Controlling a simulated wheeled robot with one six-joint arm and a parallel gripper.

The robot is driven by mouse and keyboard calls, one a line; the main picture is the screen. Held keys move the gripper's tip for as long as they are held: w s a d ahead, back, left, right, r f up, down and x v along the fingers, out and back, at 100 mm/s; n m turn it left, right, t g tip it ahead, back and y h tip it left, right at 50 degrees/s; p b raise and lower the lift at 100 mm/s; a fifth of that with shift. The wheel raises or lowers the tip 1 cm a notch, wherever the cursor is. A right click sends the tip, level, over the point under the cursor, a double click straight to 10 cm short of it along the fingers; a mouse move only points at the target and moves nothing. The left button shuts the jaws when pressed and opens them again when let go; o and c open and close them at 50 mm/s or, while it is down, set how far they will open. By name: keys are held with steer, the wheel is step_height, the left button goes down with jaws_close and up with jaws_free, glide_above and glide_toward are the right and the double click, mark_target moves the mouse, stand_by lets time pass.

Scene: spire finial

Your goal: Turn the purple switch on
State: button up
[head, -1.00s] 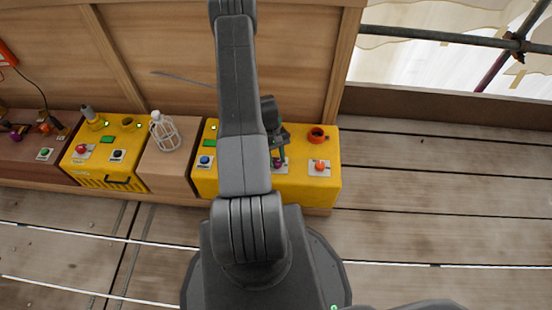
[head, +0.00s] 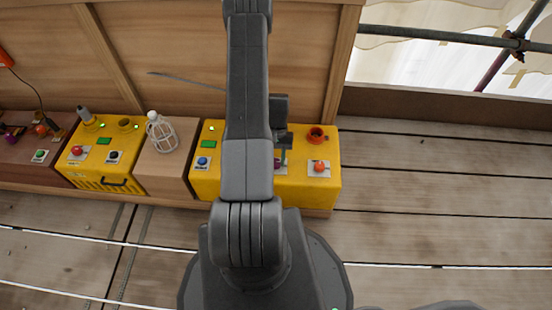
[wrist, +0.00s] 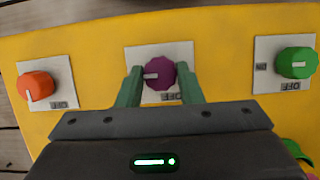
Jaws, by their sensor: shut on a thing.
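The purple switch (wrist: 160,73) is a ridged round knob on a white plate on the yellow box (wrist: 100,40). In the wrist view its white pointer mark lies toward the left, and an OFF label sits at the plate's lower right. My gripper (wrist: 159,75) is shut on the knob, with one green finger on each side. The left finger covers part of the plate, so any label there is hidden. In the head view the purple switch (head: 281,163) shows just below my gripper (head: 282,149), partly hidden by it.
An orange knob (wrist: 35,86) and a green knob (wrist: 296,62) flank the purple one. In the head view a blue button (head: 203,162) and an orange cup (head: 317,134) are on the same box. The floor at right is clear.

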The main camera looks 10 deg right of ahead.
stand_by(0.3)
steer(key=o, duration=1)
steer(key=p+v, duration=0.3)
steer(key=v, duration=1.1)
steer(key=shift+f, duration=0.1)
steer(key=b+x, duration=0.3)
steer(key=x, duration=1)
steer(key=shift+s+a+f, duration=0.1)
steer(key=shift+s+f, duration=0.1)
steer(key=shift+f, duration=0.15)
steer(key=shift+r, duration=0.1)
